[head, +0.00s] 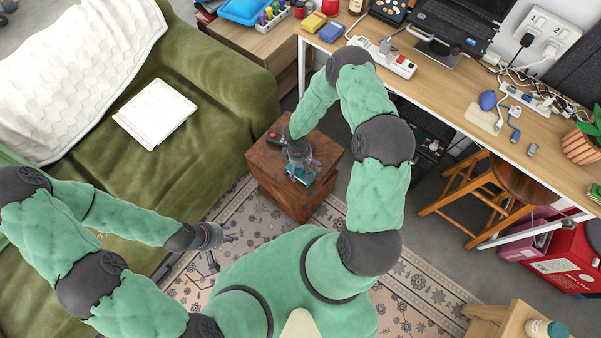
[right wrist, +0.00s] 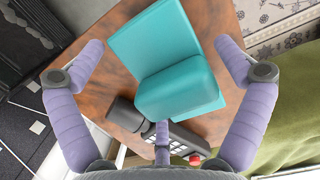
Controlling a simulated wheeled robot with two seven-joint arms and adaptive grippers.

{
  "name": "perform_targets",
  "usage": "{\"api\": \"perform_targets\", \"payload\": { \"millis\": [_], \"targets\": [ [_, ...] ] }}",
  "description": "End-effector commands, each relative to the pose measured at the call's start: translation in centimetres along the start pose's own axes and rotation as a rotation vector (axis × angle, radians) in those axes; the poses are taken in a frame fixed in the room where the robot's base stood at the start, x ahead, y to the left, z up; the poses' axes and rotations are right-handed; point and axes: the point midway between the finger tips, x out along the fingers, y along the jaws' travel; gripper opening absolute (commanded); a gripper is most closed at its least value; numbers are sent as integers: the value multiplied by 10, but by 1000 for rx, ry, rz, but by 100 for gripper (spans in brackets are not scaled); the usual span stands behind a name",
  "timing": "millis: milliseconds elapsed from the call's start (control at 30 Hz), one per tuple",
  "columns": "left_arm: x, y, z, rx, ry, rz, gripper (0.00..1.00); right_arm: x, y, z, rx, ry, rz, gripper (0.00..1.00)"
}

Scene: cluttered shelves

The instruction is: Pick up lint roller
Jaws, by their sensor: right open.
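A teal blocky object (right wrist: 165,55) lies on the small wooden side table (right wrist: 222,122). Beside it are a dark grey rounded piece (right wrist: 125,114) and a dark device with buttons and a red knob (right wrist: 188,148). I cannot tell for sure which of these is the lint roller. My right gripper (right wrist: 161,48) is open above the table, its purple fingers spread on both sides of the teal object and apart from it. In the head view the right gripper (head: 302,172) covers part of the teal object. My left gripper (head: 222,248) hangs empty over the rug, its fingers spread.
A green sofa (head: 225,85) with a white throw and a pale book (head: 155,112) is left of the side table. A cluttered desk (head: 450,90) runs along the right. A wooden stool (head: 515,185) stands under it. Patterned rug lies around the table.

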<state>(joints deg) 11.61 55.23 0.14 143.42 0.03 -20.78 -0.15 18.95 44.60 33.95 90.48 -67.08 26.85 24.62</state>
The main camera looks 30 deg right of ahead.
Motion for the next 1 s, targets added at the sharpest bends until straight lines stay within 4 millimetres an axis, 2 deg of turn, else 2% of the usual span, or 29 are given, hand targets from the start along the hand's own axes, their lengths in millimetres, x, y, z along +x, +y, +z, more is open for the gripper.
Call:
{"api": "perform_targets", "payload": {
  "millis": [67,267,667,867,1000],
  "targets": [
    [-1,0,0,0,0,0,40,-1,0,0,0,0,0,100],
    [-1,0,0,0,0,0,40,-1,0,0,0,0,0,48],
    [-2,1,0,0,0,0,40,-4,0,1,0,0,0,47],
    [-12,4,0,0,0,0,40,-21,0,3,2,0,1,47],
    [-21,8,1,0,0,0,40,-41,-4,10,-1,-1,0,47]
  ]
}}
